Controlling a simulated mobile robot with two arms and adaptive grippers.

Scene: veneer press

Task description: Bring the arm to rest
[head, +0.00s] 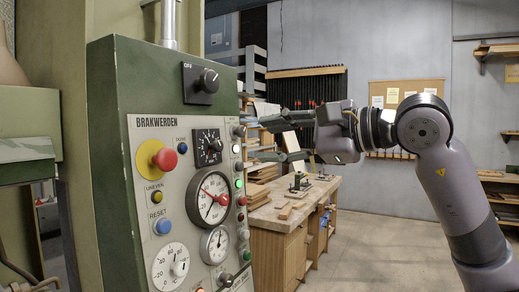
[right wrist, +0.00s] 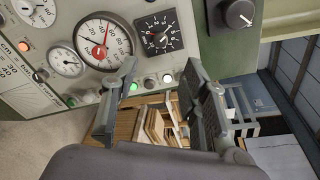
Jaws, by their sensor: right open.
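My right gripper (head: 264,139) reaches in from the right in the head view. It is open, with its two fingers spread and pointing left toward the control panel (head: 135,185) of the green cabinet. In the right wrist view the open fingers (right wrist: 160,72) frame the panel's lower edge, with nothing between them. A gap between the fingertips and the panel cannot be judged surely. My left gripper is not seen clearly in either view.
The panel carries a red mushroom knob on yellow (head: 165,158), dials, lamps and a black OFF knob (head: 208,81). Behind my right gripper stands a wooden workbench (head: 275,236) with tools and wood pieces. The floor (head: 375,255) right of the bench is clear.

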